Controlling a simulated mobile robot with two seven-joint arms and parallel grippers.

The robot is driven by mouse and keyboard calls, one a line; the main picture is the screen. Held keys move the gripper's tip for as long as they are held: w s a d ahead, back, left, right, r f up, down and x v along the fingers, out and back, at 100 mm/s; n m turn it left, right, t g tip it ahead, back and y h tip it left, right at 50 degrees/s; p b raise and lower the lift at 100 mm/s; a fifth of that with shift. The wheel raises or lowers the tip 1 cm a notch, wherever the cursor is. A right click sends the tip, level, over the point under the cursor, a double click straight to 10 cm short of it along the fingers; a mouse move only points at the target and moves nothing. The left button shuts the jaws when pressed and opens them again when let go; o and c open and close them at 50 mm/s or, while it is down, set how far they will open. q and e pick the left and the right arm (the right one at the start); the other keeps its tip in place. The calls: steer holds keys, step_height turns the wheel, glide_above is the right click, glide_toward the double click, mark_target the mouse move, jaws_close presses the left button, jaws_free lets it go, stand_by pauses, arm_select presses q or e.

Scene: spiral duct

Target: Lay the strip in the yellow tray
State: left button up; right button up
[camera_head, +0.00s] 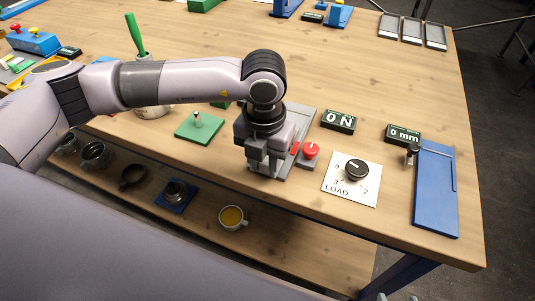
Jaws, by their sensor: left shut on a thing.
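My left gripper (262,160) points down over a grey fixture (300,125) near the table's front edge. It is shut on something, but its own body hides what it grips. I cannot make out the strip. A yellow edge (50,63) shows at the far left behind my left arm; I cannot tell whether it is the yellow tray. Small grey tips at the bottom edge may be my right gripper; too little shows to tell its state.
A red button (310,150), a LOAD dial (355,170), two display boxes (338,120) and a blue plate (435,190) stand right of the gripper. A green plate with a peg (199,127) lies left. Cups stand on the lower shelf (300,245). The table's middle right is clear.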

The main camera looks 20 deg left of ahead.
arm_select(q)
steer(key=shift+s, duration=0.15)
steer(key=shift+r+p, duration=1.85)
steer(key=shift+r, duration=1.7)
